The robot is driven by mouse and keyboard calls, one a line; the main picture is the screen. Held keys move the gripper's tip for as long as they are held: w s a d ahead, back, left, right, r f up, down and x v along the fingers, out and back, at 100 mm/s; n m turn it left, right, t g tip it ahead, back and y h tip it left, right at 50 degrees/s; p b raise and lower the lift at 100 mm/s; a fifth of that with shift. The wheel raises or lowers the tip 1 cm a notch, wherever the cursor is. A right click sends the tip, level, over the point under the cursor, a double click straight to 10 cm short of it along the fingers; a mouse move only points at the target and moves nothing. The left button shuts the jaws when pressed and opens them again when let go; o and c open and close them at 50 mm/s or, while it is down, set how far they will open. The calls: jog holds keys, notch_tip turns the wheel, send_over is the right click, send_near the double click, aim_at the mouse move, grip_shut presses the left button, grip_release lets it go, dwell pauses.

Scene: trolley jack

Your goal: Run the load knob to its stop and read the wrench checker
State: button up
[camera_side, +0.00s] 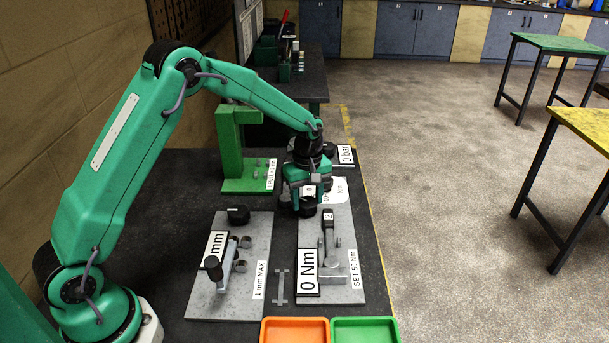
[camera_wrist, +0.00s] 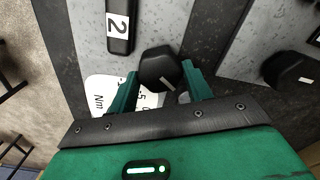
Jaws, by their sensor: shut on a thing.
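The load knob (camera_wrist: 158,66) is black and faceted with a pale pointer line. It stands at the far end of the wrench checker's grey plate (camera_side: 344,219). My gripper (camera_side: 307,206) points down over it and mostly hides it in the side view. In the wrist view the green fingers (camera_wrist: 160,76) are shut on the knob, one on each side. A white scale marked Nm (camera_wrist: 100,98) is partly covered by my gripper. The checker's display (camera_side: 307,272) reads 0 Nm, and a label (camera_side: 356,269) says SET 50 Nm. A wrench tagged 2 (camera_side: 327,238) lies along the plate.
A second grey plate (camera_side: 210,304) to the left carries a mm display (camera_side: 215,252) and a black knob (camera_side: 238,214). A green press frame (camera_side: 232,150) stands behind. A 0 bar display (camera_side: 346,154) is beyond my gripper. Orange (camera_side: 294,331) and green (camera_side: 364,331) trays sit in front.

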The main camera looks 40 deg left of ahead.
aim_at(307, 201)
jog(key=shift+m, duration=1.9)
jog(key=o, duration=1)
jog(key=shift+c, duration=0.2)
jog(key=shift+r, duration=0.1)
jog(key=shift+r, duration=3.85)
